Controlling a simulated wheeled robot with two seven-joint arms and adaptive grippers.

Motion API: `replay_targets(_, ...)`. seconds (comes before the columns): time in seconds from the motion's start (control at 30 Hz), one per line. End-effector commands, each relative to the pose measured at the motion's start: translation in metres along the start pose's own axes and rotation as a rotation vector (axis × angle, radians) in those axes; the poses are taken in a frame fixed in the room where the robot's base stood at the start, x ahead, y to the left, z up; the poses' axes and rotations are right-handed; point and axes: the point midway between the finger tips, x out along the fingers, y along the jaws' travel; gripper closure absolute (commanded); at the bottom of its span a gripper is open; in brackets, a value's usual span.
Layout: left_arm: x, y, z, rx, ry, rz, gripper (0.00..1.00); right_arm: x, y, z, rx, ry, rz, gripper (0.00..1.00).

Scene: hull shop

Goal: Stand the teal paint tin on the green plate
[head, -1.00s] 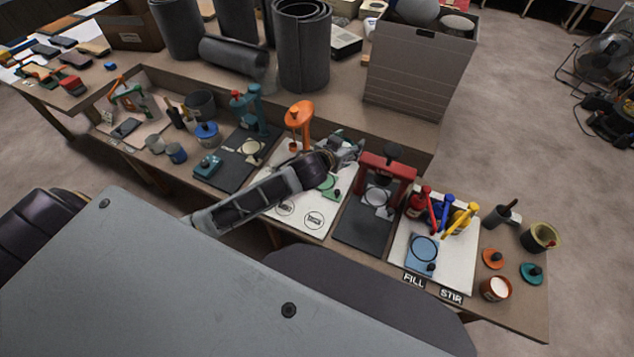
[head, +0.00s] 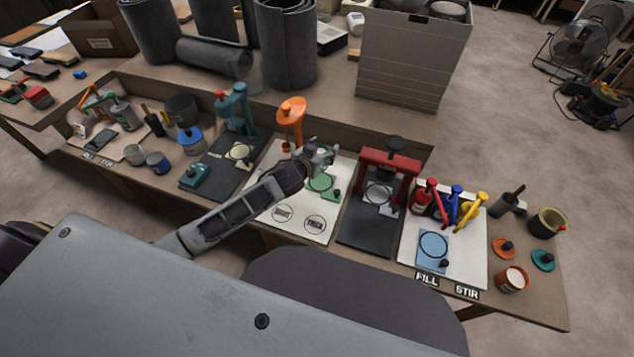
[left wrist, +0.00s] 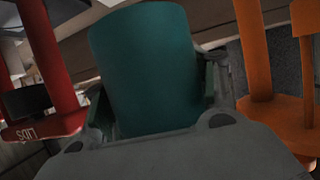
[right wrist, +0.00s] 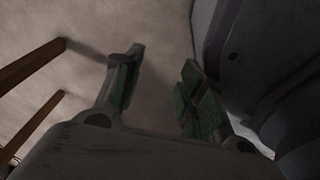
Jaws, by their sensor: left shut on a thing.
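The teal paint tin (left wrist: 145,65) fills the middle of the left wrist view, between the fingers of my left gripper (left wrist: 155,110), which is shut on it. In the head view my left gripper (head: 322,157) is over the far part of the white board, just behind the green plate (head: 322,184). The tin is hard to make out there, and I cannot tell its height above the plate. The green plate carries a ring outline and a dark knob at its right. My right gripper (right wrist: 155,90) is open and empty, with bare floor beyond it.
An orange stand (head: 291,115) is close on the left of my left gripper, and a red press (head: 388,165) on its right. A blue plate (head: 433,248), coloured bottles, an orange tin (head: 512,279) and loose lids are farther right on the bench.

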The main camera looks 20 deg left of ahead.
Motion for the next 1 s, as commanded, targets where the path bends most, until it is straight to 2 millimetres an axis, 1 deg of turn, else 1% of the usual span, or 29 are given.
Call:
replay_targets(0.63,0.017,0.005,0.0,0.028,0.001,0.066,0.75,0.005,0.017,0.043,-0.007,-0.016,0.018,0.6)
replay_targets(0.77,0.019,0.005,0.0,0.03,0.002,0.072,0.75,0.006,0.018,0.047,-0.008,-0.017,0.019,0.6)
replay_targets(1.0,0.019,0.005,0.001,0.029,0.002,0.072,0.75,0.006,0.018,0.047,-0.008,-0.017,0.019,0.6)
